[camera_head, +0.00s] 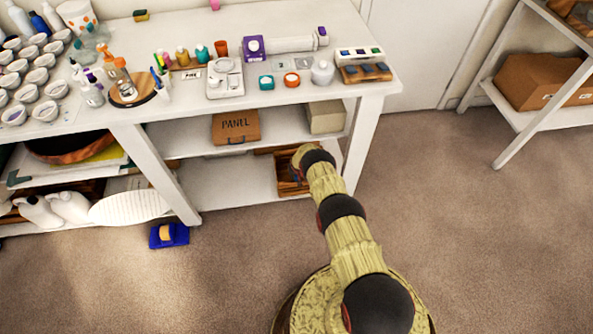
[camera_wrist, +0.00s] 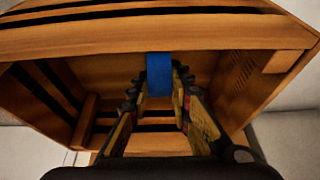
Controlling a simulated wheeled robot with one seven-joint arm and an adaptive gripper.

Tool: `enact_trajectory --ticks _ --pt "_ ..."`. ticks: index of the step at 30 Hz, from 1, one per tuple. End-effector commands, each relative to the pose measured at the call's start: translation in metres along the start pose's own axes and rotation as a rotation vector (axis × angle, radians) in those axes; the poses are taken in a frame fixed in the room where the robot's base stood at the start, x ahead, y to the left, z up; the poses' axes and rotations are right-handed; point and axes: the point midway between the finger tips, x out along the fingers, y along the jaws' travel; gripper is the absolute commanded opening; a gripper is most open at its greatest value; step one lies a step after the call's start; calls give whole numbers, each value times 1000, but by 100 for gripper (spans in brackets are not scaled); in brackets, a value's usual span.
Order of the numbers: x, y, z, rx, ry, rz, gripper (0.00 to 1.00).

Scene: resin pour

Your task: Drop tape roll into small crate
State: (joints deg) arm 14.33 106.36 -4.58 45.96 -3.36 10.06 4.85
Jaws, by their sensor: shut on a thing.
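My gripper (camera_wrist: 158,92) is shut on a blue tape roll (camera_wrist: 159,72), seen edge-on between the fingertips in the wrist view. The small crate (camera_wrist: 225,42) is brown wood with slatted sides and fills most of that view. The fingers and the roll appear within the crate's opening; whether the roll touches the crate I cannot tell. In the head view the crate (camera_head: 284,180) sits on the lower shelf under the white workbench, partly covered by my arm. The gripper and the roll are hidden there.
The workbench (camera_head: 190,98) has a crowded top and a leg (camera_head: 362,140) close right of my arm. A panel box (camera_head: 236,127) and a pale box (camera_head: 325,116) stand on the shelf above the crate. A blue item (camera_head: 180,236) lies on the floor. The floor at right is clear.

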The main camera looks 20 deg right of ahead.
Motion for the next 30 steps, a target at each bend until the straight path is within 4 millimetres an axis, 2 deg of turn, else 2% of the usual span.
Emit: enact_trajectory --ticks 27,28,30 --pt "15 1 7 2 3 0 0" --pt "15 1 7 2 3 0 21" --pt "15 1 7 2 3 0 25"
